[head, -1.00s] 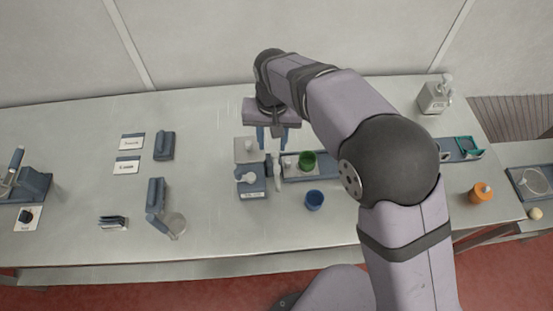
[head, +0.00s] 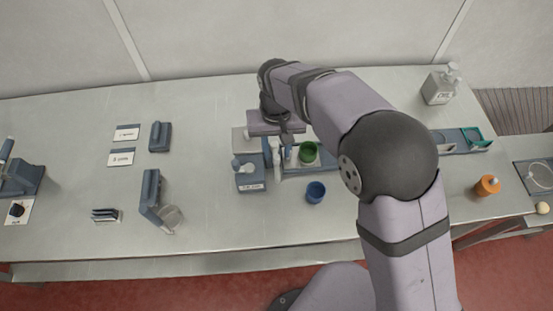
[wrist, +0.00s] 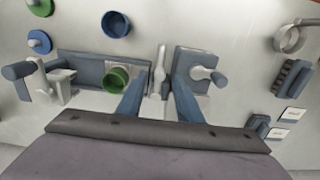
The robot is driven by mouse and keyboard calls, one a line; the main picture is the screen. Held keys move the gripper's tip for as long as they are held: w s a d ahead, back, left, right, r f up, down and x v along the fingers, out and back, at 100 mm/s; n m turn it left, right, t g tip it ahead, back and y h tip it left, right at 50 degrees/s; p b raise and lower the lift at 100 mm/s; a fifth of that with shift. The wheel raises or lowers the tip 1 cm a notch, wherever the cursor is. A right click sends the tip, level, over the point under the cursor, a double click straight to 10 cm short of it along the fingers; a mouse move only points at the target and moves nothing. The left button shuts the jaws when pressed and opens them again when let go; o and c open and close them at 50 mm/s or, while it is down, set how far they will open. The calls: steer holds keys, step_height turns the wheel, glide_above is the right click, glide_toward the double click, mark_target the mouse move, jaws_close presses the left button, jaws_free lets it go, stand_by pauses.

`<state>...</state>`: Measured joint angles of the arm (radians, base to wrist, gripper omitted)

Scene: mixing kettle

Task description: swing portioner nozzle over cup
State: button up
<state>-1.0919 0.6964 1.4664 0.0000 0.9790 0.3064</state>
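My gripper (wrist: 158,85) is open, its two blue fingers spread on either side of a slim white upright piece (wrist: 158,72), which looks like the portioner nozzle. Gaps show between it and both fingers in the wrist view. In the head view the white piece (head: 277,170) stands beside the blue portioner block (head: 251,182) with its white knob. A green cup (head: 308,153) sits on a pale pad of the blue-grey tray, to the right of the white piece. It also shows in the wrist view (wrist: 117,78), left of my fingers. My wrist partly hides the fingers in the head view.
A blue cup (head: 316,192) stands on the table in front of the tray. An orange bottle (head: 486,186) and a white pump bottle (head: 439,88) stand at the right. Label cards and blue holders (head: 151,190) are at the left. The table's front middle is clear.

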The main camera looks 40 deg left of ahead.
mark_target(277, 157)
step_height(277, 157, down, 4)
steer(key=b, duration=0.2)
steer(key=shift+b, duration=0.3)
steer(key=shift+r, duration=0.25)
steer(key=shift+f, duration=0.1)
steer(key=c, duration=0.6)
